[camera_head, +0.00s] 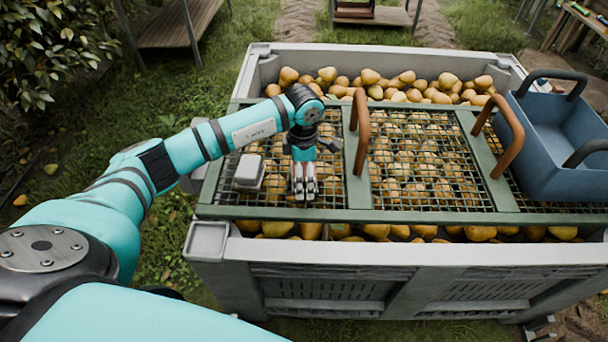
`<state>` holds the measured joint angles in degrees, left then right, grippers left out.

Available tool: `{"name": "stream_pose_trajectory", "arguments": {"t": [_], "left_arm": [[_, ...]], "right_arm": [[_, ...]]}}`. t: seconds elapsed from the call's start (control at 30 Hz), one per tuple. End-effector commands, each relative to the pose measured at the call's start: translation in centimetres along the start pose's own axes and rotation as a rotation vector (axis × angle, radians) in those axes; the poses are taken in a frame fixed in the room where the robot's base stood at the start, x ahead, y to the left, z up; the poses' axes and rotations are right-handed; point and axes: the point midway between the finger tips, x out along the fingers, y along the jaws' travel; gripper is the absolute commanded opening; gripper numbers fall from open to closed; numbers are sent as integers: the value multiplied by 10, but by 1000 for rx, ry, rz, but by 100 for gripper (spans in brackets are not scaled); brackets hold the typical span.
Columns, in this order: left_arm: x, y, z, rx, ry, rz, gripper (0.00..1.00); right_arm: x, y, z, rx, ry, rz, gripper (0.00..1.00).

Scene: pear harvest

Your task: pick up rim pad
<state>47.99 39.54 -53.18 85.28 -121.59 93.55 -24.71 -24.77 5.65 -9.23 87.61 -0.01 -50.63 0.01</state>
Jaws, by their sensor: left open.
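A small light grey block (249,171), which looks like the rim pad, lies on the left part of the green mesh cover (358,190). My left gripper (305,192) points down over the mesh, just to the right of the block and apart from it. Its fingers look close together from here, but they are open, and I see nothing between them. My right gripper is not in view.
The mesh cover lies across a large grey bin (330,252) full of pears. Two brown arched handles (361,135) rise from the cover, one close right of my gripper. A blue tote (555,150) stands at the right end. Grass surrounds the bin.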

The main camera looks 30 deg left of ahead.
Motion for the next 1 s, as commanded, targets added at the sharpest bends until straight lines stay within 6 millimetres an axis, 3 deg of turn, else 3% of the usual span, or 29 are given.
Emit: {"name": "stream_pose_trajectory", "arguments": {"t": [0.1,0.5,0.83,1.0], "left_arm": [[-1,0,0,0,-1,1,99],[-1,0,0,0,0,1,48],[-3,0,0,0,-1,1,48],[-15,1,0,1,-1,4,48]], "right_arm": [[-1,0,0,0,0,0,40],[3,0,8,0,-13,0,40],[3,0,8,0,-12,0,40],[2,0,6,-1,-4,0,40]]}}
